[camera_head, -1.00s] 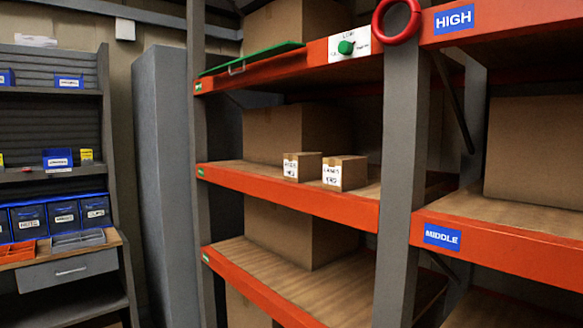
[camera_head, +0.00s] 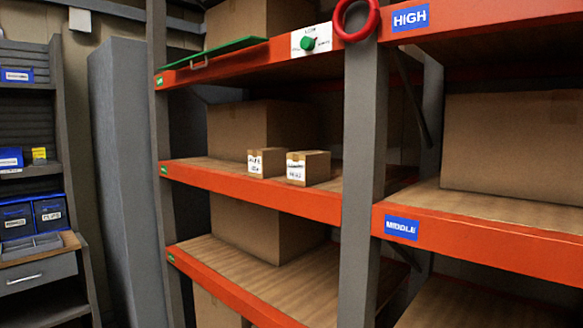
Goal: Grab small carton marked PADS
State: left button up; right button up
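Two small cartons stand side by side near the front edge of the middle-level orange shelf (camera_head: 250,191). The left small carton (camera_head: 267,162) has a white label on its front that is too blurred to read. The right small carton (camera_head: 308,168) also has a white label, and its print is too blurred to read. I cannot tell which one is marked PADS. Neither of my grippers shows in this view.
Big cardboard boxes (camera_head: 240,127) stand behind the cartons. A grey upright post (camera_head: 362,180) rises right of them. A red ring (camera_head: 357,17) and green knob (camera_head: 308,43) sit above. A blue-bin workbench (camera_head: 42,268) stands left.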

aim_at(264, 163)
jog(key=i+j+z, duration=0.2)
jog(key=i+j, duration=0.15)
jog(key=j, duration=0.25)
jog(key=i+j+z, duration=0.1)
jog(key=j, duration=0.25)
jog(key=i+j+z, duration=0.25)
jog(key=i+j, duration=0.15)
jog(key=j, duration=0.3)
jog(key=i+j+z, duration=0.1)
jog(key=j, duration=0.25)
jog(key=i+j+z, duration=0.1)
jog(key=j, duration=0.3)
